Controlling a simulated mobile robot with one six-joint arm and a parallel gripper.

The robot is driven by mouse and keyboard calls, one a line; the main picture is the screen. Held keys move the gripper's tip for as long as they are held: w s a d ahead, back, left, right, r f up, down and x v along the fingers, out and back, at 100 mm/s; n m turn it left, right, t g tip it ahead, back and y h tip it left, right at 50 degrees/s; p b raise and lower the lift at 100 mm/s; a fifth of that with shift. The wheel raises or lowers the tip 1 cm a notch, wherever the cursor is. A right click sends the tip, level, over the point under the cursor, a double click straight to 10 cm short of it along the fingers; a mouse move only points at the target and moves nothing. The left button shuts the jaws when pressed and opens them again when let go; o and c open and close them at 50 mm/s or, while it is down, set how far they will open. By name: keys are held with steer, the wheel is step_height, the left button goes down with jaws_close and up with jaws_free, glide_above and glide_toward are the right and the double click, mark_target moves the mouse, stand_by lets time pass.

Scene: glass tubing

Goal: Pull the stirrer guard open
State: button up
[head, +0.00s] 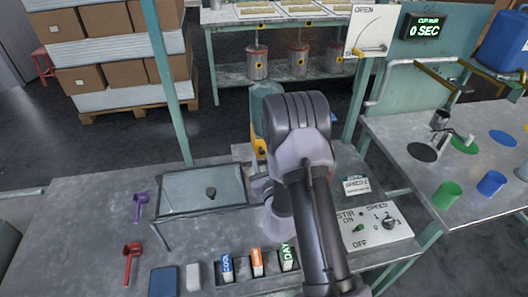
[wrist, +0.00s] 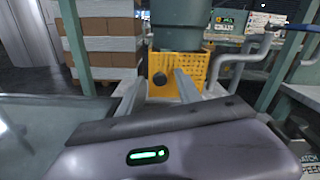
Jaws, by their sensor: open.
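The stirrer guard (wrist: 188,68) is a yellow perforated panel with a round black knob (wrist: 159,79), upright below the green stirrer body (wrist: 178,38) in the wrist view. In the head view only a yellow sliver of the guard (head: 260,147) shows beside the green body (head: 262,100); my arm hides the rest. My gripper (wrist: 159,76) is open and empty. Its two fingers point at the guard, with the knob appearing between their tips. The fingers look short of the knob, but the exact gap is hard to tell.
A tray on legs (head: 205,190) stands left of my arm on the bench. The switch panel (head: 376,226) is at right. Labelled blocks (head: 256,262) and a red scoop (head: 132,255) lie near the front. A green post (head: 170,80) rises behind the bench.

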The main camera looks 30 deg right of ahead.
steer(key=shift+s+a, duration=0.1)
jaws_close()
steer(key=shift+r, duration=0.1)
stand_by(1.2)
